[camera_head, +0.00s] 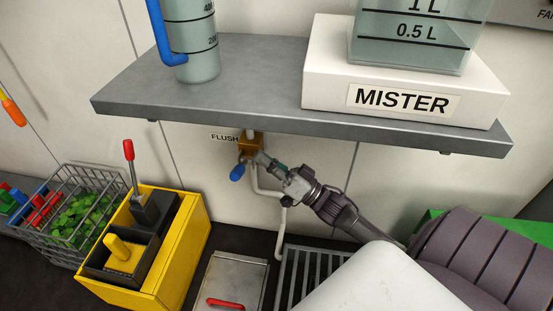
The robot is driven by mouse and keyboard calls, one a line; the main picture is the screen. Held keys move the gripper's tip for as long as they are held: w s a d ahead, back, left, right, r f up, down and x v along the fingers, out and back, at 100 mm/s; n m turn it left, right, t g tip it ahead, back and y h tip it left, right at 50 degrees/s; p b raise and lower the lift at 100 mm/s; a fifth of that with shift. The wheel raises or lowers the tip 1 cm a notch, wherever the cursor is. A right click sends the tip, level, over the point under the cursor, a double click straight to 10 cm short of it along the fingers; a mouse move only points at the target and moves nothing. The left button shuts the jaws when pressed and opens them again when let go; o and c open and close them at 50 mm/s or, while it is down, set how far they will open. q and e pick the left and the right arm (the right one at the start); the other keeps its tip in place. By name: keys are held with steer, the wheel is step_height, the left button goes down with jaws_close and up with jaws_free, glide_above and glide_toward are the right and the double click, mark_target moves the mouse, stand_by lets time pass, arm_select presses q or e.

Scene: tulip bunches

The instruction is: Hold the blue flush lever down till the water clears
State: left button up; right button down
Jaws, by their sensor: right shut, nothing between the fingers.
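The blue flush lever (238,172) sticks out down and left from a brass valve (249,142) under the shelf. A wall label reading FLUSH (225,138) is just left of the valve. My right gripper (262,159) is shut and empty. Its tips are just right of and below the valve, close to the lever's base. I cannot tell whether they touch the lever. A pale pipe (281,225) runs down from the valve, partly behind the gripper. No water flow can be made out. My left gripper is not in view.
A grey shelf (262,70) overhangs the valve, carrying a measuring cylinder (197,60) and the white MISTER base (325,70). Below are a yellow box (187,240) with a red-tipped lever (129,152), a wire basket (64,178) of greens, a metal lid (235,278) and a drain grate (305,268).

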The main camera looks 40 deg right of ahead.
mark_target(241, 167)
steer(key=shift+w+a+f+b, duration=0.5)
steer(key=shift+w+a+b, duration=0.2)
steer(key=shift+a, duration=0.15)
steer(key=shift+w+a+f+b, duration=0.45)
steer(key=shift+w+a+b, duration=0.15)
steer(key=shift+a, duration=0.25)
steer(key=shift+s, duration=0.1)
steer(key=shift+f+n, duration=0.1)
steer(key=shift+n, duration=0.2)
